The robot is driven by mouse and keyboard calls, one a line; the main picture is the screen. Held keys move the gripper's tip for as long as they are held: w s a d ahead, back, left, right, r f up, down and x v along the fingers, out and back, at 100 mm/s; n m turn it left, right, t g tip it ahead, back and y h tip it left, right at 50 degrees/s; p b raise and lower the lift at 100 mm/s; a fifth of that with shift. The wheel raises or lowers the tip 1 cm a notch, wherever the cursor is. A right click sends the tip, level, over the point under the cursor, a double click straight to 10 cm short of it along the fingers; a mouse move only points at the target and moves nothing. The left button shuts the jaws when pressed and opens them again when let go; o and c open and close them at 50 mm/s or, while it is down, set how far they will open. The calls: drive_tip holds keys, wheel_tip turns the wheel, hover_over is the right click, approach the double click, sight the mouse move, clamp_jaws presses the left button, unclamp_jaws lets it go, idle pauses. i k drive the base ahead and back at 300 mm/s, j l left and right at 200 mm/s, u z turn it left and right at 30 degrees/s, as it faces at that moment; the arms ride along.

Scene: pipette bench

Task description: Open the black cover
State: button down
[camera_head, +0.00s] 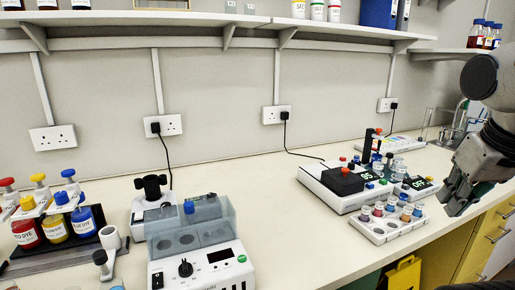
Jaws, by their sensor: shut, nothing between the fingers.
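The black cover (342,181) is a low dark block with a small red knob on top. What is under the cover is hidden. My gripper (452,207) is at the right edge, above the bench's front edge and well to the right of the cover. It points down and is shut and empty, touching nothing that I can see.
A white rack (380,235) with several small capped vials stands in front of the device, between cover and gripper. Behind them is a second unit with a green display (419,183). The bench (285,235) is clear left of the device.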

sight(334, 178)
drive_tip(key=l+u, duration=0.25)
drive_tip(key=l, duration=1.1)
